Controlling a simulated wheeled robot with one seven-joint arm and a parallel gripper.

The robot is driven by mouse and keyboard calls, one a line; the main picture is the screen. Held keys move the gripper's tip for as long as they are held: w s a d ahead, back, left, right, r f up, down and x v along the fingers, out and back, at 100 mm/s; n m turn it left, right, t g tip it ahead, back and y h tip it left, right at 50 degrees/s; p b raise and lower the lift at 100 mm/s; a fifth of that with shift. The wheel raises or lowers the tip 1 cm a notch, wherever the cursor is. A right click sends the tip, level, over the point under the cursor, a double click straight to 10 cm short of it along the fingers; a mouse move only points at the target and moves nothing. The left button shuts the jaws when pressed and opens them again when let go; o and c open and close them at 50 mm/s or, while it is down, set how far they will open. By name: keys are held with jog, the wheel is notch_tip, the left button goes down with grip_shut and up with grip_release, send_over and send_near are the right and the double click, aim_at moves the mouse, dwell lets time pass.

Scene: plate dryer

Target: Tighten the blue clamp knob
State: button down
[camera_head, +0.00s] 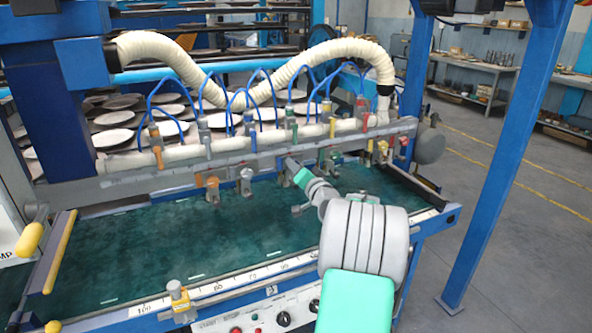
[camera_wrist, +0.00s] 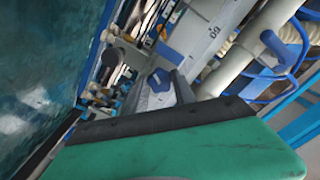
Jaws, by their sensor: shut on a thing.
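My gripper (camera_head: 291,167) reaches to the front of the grey clamp rail (camera_head: 125,181), right of its middle. In the wrist view, my gripper (camera_wrist: 172,84) is shut on a small blue piece, the blue clamp knob (camera_wrist: 185,89), against the grey metal. Blue shows on both sides of the grey fingertip. In the head view the knob is hidden behind my gripper and wrist. How far the knob is turned cannot be told.
Other clamps with orange (camera_head: 212,182), yellow (camera_head: 382,147) and red knobs line the rail. Thin blue hoses and a ribbed white duct (camera_head: 335,52) rise above it. The green bed (camera_head: 130,255) in front is mostly clear. A blue post (camera_head: 505,150) stands at right.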

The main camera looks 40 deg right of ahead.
jog(key=m+p, duration=0.1)
jog(key=m, duration=0.5)
jog(key=m+p, duration=0.2)
jog(key=m, duration=0.3)
jog(key=shift+m+p, duration=0.4)
dwell(0.3)
jog(key=c, duration=1)
grip_release()
jog(key=shift+c, duration=0.2)
jog(key=b+v, duration=0.1)
jog(key=v, duration=0.6)
jog(key=shift+s+a, duration=0.2)
jog(key=shift+s, duration=0.2)
